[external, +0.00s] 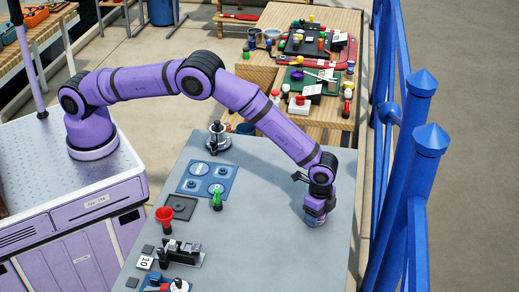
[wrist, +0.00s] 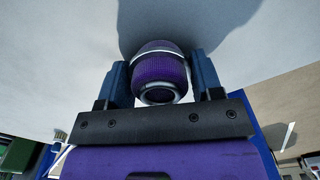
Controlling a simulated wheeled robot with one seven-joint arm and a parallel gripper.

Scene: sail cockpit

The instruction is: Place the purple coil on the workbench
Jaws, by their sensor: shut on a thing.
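The purple coil (wrist: 160,72) is a short purple cylinder with pale rings at its ends. In the wrist view it sits between the two blue fingers of my gripper (wrist: 160,85), which is shut on it. In the external view my gripper (external: 314,218) is at the right side of the grey workbench (external: 270,250), low over its top. The coil is hidden by the gripper there. The wrist view shows the pale bench top (wrist: 60,60) and a dark shadow beyond the coil. I cannot tell whether the coil touches the bench.
A blue plate with round discs (external: 206,180), a green piece (external: 217,200), a red funnel (external: 164,217) and a black fixture (external: 180,252) stand on the bench's left side. A blue railing (external: 410,150) runs along the right. The bench around my gripper is clear.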

